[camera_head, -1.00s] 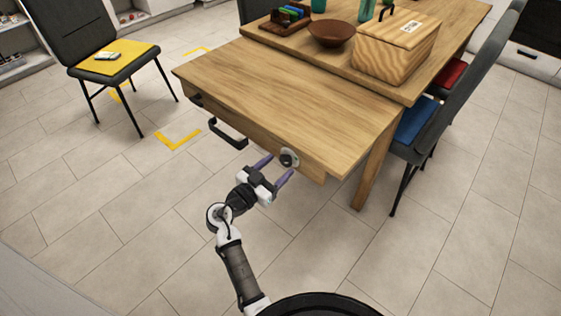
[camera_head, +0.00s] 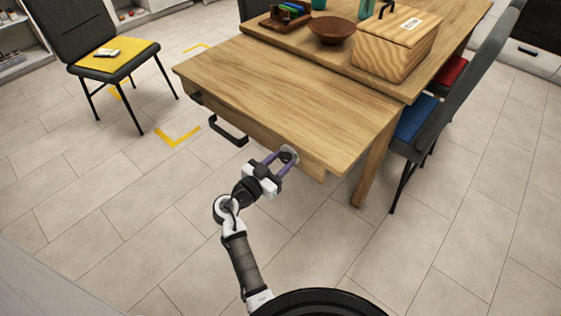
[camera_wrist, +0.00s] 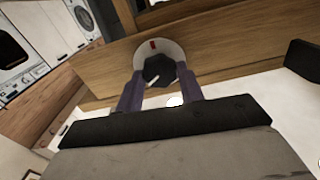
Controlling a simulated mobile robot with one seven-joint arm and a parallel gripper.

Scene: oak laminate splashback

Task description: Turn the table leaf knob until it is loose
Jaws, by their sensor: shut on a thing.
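The table leaf knob (camera_wrist: 158,70) is dark and faceted, with a pale line on it. It sits on a round light plate (camera_wrist: 151,48) with a red mark, on the edge of the wooden table leaf (camera_head: 285,95). My gripper (camera_head: 283,158) is at the knob, with its purple fingers on either side of it, shut on it. In the wrist view the fingers (camera_wrist: 160,88) reach the knob from both sides. In the head view the fingers partly hide the knob.
A black bar handle (camera_head: 229,131) sticks out from the leaf edge left of the knob. A table leg (camera_head: 375,165) stands to the right. A wooden box (camera_head: 395,45) and a brown bowl (camera_head: 332,30) stand on the table. The floor in front is clear.

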